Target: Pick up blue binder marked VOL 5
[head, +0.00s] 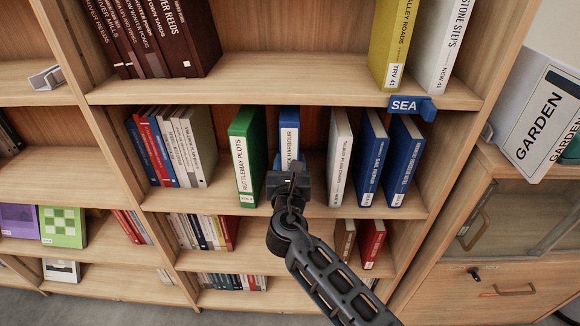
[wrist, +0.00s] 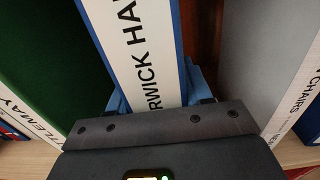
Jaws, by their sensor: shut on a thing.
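No VOL 5 mark is readable, as my gripper hides the lower spine. My gripper (head: 288,172) is in front of this binder and shut on its sides low down. Two more blue binders stand to the right: one (head: 371,155), labelled something like SAIL REPAIR, and another (head: 404,160) at the far right.
A green binder (head: 247,155) stands close on the left and a grey-white one (head: 340,155) on the right, with narrow gaps. Mixed books (head: 178,148) fill the shelf's left end. The blue SEA sign (head: 405,105) hangs on the shelf edge above.

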